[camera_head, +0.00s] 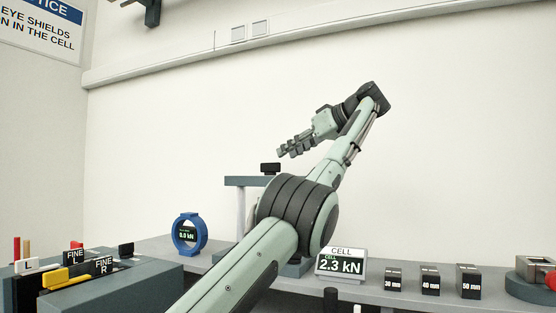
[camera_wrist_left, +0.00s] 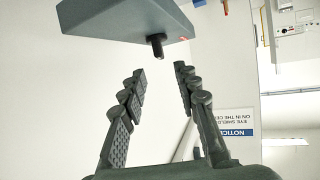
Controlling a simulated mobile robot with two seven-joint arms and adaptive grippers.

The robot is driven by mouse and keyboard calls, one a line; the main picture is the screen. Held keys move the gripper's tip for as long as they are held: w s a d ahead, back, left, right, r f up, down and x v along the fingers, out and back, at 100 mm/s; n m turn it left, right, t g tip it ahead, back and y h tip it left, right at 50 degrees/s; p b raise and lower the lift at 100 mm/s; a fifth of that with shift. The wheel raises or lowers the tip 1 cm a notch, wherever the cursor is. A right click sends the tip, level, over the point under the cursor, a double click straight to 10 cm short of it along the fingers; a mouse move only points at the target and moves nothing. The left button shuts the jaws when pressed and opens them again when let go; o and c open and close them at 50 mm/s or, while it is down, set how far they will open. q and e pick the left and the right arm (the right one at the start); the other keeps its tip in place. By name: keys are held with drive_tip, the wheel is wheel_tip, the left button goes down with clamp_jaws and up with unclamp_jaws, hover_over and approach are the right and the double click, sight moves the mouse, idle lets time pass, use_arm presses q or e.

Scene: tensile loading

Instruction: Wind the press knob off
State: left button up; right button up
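The press (camera_head: 250,182) stands on the bench behind my left arm, with a dark crosshead on a light column. A black press knob (camera_head: 270,168) sits on top of the crosshead. My left gripper (camera_head: 283,153) is above and slightly right of the knob, apart from it. The left wrist view is upside down. There, the crosshead (camera_wrist_left: 105,18) is at the top and a short dark knob or stem (camera_wrist_left: 156,44) sticks out from it. My left gripper's fingers (camera_wrist_left: 160,73) are spread with nothing between them, pointing at the stem. My right gripper is not in view.
A cell display (camera_head: 341,264) reads 2.3 kN. A blue ring gauge (camera_head: 188,233) reads 0.0 kN. Black blocks (camera_head: 430,281) marked 30, 40 and 50 mm stand right. A grey device (camera_head: 530,280) is at the far right. A dark control box (camera_head: 120,287) fills the lower left.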

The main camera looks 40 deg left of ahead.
use_arm(q)
drive_tip(key=shift+v, duration=1.8)
